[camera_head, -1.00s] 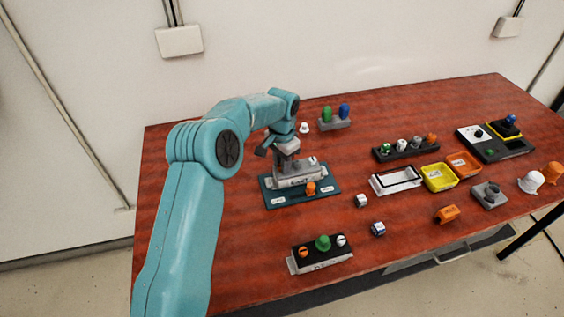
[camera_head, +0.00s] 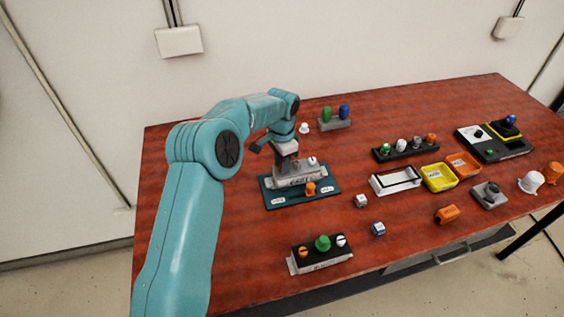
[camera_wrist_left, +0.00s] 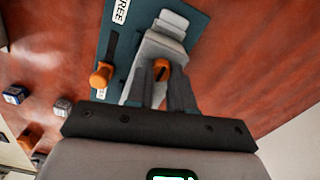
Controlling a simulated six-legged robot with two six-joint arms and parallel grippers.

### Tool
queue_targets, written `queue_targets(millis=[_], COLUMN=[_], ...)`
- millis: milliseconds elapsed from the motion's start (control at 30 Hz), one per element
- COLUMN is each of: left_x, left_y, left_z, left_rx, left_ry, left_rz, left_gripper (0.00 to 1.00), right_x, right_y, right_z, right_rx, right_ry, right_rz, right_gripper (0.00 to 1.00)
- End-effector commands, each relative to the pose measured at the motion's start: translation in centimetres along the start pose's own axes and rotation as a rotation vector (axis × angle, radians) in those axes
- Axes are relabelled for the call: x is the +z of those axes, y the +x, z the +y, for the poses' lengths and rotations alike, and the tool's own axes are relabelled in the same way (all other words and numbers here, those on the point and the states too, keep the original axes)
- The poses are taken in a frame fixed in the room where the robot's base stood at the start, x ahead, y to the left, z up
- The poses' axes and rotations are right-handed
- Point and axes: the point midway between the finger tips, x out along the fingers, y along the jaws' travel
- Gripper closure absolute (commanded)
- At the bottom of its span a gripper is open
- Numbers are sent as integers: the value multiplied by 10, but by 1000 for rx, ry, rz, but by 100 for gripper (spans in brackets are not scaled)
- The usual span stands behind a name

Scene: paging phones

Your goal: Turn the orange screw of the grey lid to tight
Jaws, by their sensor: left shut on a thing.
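The grey lid (camera_head: 298,181) sits on a dark teal base plate (camera_head: 275,201) at the middle left of the table. In the left wrist view the grey lid (camera_wrist_left: 150,48) runs up the middle, with the orange screw (camera_wrist_left: 162,70) on it. The screw has a dark slot. My left gripper (camera_wrist_left: 161,78) is shut on the orange screw, one finger on each side. In the head view my left gripper (camera_head: 290,164) points down onto the lid and hides the screw. My right gripper is in neither view.
An orange knob (camera_head: 310,188) stands at the plate's front, close to the lid; the left wrist view shows it too (camera_wrist_left: 102,75). A black panel (camera_head: 320,256) with knobs is in front. Small cubes, trays and a black rack (camera_head: 406,150) lie to the right.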

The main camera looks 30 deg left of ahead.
Motion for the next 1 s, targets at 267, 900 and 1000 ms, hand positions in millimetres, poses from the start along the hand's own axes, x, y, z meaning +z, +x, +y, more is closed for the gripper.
queue_targets(millis=[267,900,1000], left_x=[1,0,0], left_y=[0,-111,-133], left_z=[0,-1,-1], left_rx=[0,-3,-2], left_ry=[-1,-1,0], left_rz=[-2,4,2], left_gripper=[52,52,52], right_x=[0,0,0], right_y=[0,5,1], right_z=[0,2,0], right_rx=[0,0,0], right_ry=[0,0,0], right_rz=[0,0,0], right_gripper=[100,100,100])
